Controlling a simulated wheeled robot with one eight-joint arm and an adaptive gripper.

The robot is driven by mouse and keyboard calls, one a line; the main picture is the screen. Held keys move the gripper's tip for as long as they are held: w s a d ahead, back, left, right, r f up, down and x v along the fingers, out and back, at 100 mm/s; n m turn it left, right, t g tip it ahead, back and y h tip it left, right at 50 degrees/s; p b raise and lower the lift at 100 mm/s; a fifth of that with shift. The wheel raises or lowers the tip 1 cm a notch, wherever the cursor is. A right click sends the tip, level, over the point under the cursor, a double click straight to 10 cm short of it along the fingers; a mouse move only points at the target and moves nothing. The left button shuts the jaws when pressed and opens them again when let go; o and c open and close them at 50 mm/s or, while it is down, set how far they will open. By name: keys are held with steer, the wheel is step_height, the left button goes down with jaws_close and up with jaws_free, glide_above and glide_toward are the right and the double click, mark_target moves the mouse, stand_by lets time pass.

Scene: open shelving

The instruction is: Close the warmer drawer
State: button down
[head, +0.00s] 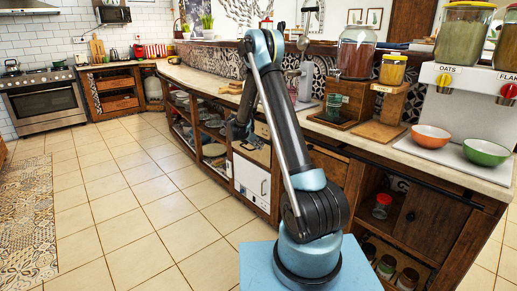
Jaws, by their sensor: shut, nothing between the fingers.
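I cannot tell for certain which front is the warmer drawer. A white front panel (251,181) with a small dark mark near its top right sits in the lower part of the long counter, left of my arm. A tan panel (252,148) shows just above it, partly covered by my gripper. My gripper (236,134) hangs at the end of my raised, bent arm, in front of the counter near these panels. It is shut and empty. From this angle I cannot tell whether it touches anything.
The long counter (408,150) runs along the right, with open shelves (205,140) of dishes. Bowls, including an orange one (431,138), and jars stand on top. A steel oven (45,103) stands at the far left. The tiled floor (140,215) is clear.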

steer(key=s+a+f+v, duration=0.1)
steer(key=a+f+v, duration=0.1)
steer(key=v, duration=1.1)
steer(key=s+d+r+m+g+y, duration=0.1)
steer(key=s+d+r+m, duration=0.35)
steer(key=s, duration=0.35)
steer(key=s+d+r+m+g+y, duration=0.1)
steer(key=s+d+r+m, duration=0.4)
steer(key=s, duration=0.4)
steer(key=s+d+r+m+y, duration=0.1)
steer(key=s+d+r+m, duration=0.2)
steer(key=s+d, duration=0.4)
steer(key=s+f+m+y, duration=0.2)
steer(key=s+f+m, duration=0.2)
steer(key=s, duration=1)
steer(key=s+f+m+g+y, duration=0.1)
steer(key=s+f+m, duration=0.3)
steer(key=s+m, duration=0.4)
steer(key=s+y, duration=0.1)
steer(key=s, duration=0.5)
steer(key=shift+f, duration=0.2)
